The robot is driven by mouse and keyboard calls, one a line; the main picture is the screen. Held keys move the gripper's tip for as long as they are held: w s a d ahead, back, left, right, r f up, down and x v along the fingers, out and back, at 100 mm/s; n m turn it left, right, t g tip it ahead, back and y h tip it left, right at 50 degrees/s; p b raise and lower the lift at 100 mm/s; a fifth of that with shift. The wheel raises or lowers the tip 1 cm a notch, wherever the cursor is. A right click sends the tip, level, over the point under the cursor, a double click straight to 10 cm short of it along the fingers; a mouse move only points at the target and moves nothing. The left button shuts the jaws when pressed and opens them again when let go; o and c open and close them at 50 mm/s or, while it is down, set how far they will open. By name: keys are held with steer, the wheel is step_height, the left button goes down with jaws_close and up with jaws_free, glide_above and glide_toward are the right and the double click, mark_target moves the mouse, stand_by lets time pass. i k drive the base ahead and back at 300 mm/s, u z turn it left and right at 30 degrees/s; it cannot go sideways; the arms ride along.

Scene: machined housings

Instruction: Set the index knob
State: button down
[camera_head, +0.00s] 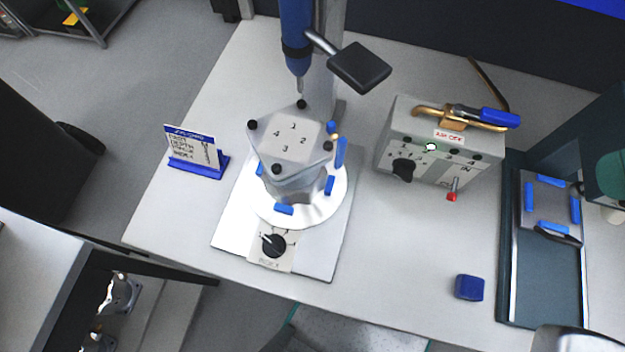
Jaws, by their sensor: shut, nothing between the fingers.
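The index knob (273,245) is a round black knob on a pale label plate at the front of the fixture base (318,262). Its white pointer mark points to the upper left. The small markings around it are too small to read surely. Behind it, a grey housing (292,150) stands on a round white table (262,207) with blue blocks around it. The housing's top carries the numbers 1 to 4 and black corner knobs. My gripper is not in view, so its place relative to the knob does not show.
A blue spindle (296,40) with a black-ended lever (360,67) stands above the housing. A grey control box (440,142) with another black knob (403,170) and a red-tipped switch is at right. A sign stand (196,153), blue block (469,287) and dark tray (512,250) surround clear table.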

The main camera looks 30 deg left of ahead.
mark_target(275, 245)
steer(key=u, duration=1.65)
steer(key=k, duration=0.45)
steer(key=u, duration=0.15)
steer(key=i, duration=0.45)
steer(key=z, duration=0.35)
